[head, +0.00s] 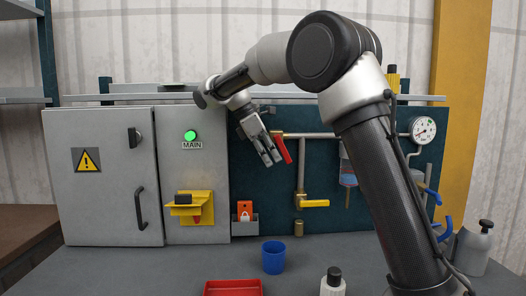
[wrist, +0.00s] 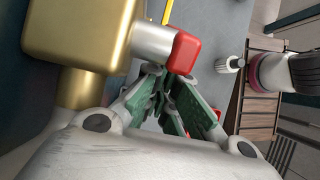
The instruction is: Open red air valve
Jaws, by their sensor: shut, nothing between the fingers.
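The red air valve handle (head: 283,148) is on the grey pipe on the dark blue panel. It hangs down from the pipe, slanting to the lower right. In the wrist view the red handle end (wrist: 185,51) shows close up, beside the brass valve body (wrist: 80,38). My gripper (head: 271,159) is just left of the handle in the head view, pointing down. In the wrist view its green-padded fingers (wrist: 168,84) are together and empty, right by the handle's end. I cannot tell whether they touch it.
A yellow-handled valve (head: 313,203) sits lower on the pipe, and a gauge (head: 422,130) is at the right. A grey cabinet (head: 104,196) stands left. A blue cup (head: 273,257), a red tray (head: 232,287) and a bottle (head: 333,284) are on the bench below.

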